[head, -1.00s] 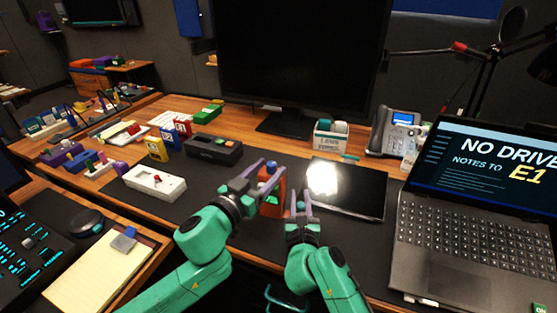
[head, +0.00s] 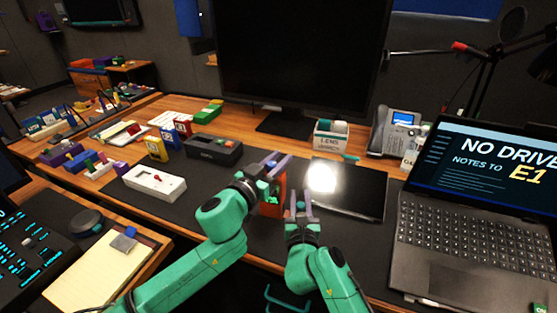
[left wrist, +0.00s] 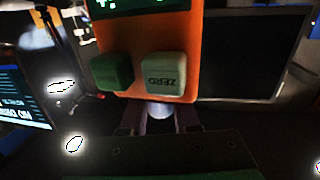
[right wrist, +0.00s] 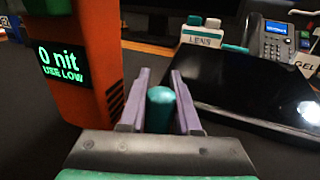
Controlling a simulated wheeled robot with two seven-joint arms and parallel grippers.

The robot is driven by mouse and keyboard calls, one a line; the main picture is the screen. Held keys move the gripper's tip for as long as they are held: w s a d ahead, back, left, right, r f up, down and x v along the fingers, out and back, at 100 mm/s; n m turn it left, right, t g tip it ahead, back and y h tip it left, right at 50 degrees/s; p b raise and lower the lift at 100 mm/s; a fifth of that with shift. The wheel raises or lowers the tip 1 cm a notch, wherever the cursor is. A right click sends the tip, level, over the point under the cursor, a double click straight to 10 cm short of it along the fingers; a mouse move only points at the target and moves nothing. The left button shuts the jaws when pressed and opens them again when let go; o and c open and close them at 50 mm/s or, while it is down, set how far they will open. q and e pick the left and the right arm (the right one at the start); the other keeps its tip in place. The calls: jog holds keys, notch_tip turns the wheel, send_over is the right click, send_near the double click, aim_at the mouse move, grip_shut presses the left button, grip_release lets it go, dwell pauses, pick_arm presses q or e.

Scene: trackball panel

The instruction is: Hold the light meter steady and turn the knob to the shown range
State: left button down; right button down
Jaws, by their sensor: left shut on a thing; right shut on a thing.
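The orange light meter (head: 281,196) stands on the dark desk mat. In the right wrist view its screen (right wrist: 62,63) reads "0 nit USE LOW". In the left wrist view its face (left wrist: 133,80) shows upside down with two green buttons, one marked ZERO (left wrist: 163,73). My left gripper (head: 271,166) is at the meter's top, shut on a pale round part (left wrist: 160,111) that is mostly hidden. My right gripper (right wrist: 160,95) is just right of the meter, shut on a teal rounded post (right wrist: 160,108). Whether the post joins the meter is hidden.
A black flat panel (head: 350,190) with a bright glare lies right of the meter. A laptop (head: 470,235) is further right. A large monitor (head: 300,60) stands behind.

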aim_at(285, 174)
pick_arm(q)
jog(key=shift+d+m+h, duration=0.1)
jog(key=shift+m+h, duration=0.3)
jog(key=s+m+g+h, duration=0.1)
jog(key=m+g+h, duration=0.1)
jog(key=m+g, duration=0.2)
jog(key=d+m+g+h, duration=0.1)
jog(key=m+g+h, duration=0.2)
jog(key=g, duration=0.4)
jog(key=s+m+g+h, duration=0.1)
jog(key=m+g+h, duration=0.1)
jog(key=m+g, duration=0.2)
jog(key=shift+s+d+f+m+g, duration=0.15)
jog(key=shift+s+m+g, duration=0.25)
jog(key=shift+g, duration=0.5)
jog(key=shift+m+g, duration=0.3)
jog(key=shift+g, duration=0.2)
jog(key=shift+s+g, duration=0.2)
jog(key=shift+g, duration=0.1)
